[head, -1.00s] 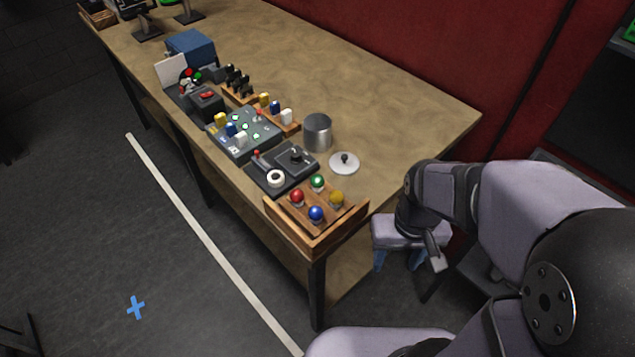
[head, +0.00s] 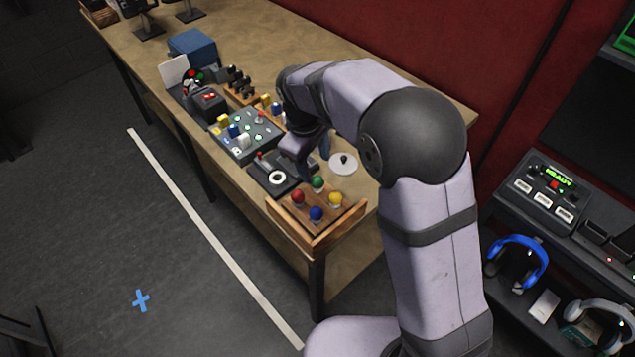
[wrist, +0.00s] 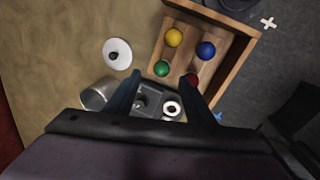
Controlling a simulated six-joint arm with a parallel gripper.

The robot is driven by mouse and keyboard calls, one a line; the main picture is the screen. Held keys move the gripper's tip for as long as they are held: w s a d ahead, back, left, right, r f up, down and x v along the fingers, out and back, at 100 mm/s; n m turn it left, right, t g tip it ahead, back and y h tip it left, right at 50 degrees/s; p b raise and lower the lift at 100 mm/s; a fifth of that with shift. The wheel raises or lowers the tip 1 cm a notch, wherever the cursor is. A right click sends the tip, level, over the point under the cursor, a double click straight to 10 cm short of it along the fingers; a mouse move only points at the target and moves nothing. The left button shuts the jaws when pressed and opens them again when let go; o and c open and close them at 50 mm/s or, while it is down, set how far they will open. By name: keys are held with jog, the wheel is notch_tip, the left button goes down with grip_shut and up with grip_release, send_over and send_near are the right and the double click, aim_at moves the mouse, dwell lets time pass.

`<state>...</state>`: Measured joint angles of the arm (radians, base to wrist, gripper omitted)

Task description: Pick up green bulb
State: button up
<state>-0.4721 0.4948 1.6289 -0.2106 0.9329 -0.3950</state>
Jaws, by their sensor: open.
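The green bulb (head: 317,182) sits in a wooden tray (head: 322,242) at the near end of the bench, with red (head: 297,196), blue (head: 316,213) and yellow (head: 335,199) bulbs. In the wrist view the green bulb (wrist: 161,68) is just ahead of my fingertips, between their lines. The red bulb (wrist: 192,80) is partly hidden by the right finger. My gripper (wrist: 165,88) is open and empty, pointing down above the bench. In the head view the gripper (head: 306,175) is beside the tray, largely hidden behind my wrist.
A metal can (wrist: 97,95) and a dark panel with a white ring (head: 277,178) are close by. A switch box (head: 243,140) stands farther left.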

aim_at(317, 179)
jog(key=shift+w+d+f+p, duration=0.15)
jog(key=shift+f+p, duration=0.4)
jog(key=shift+f, duration=0.65)
jog(key=shift+w+a+f+p, duration=0.15)
jog(key=shift+f+p, duration=0.45)
jog(key=shift+f, duration=0.6)
jog(key=shift+w+d+f+p, duration=0.2)
jog(key=shift+f+p, duration=0.35)
jog(key=shift+f, duration=0.65)
jog(key=shift+c, duration=0.7)
jog(key=c, duration=1)
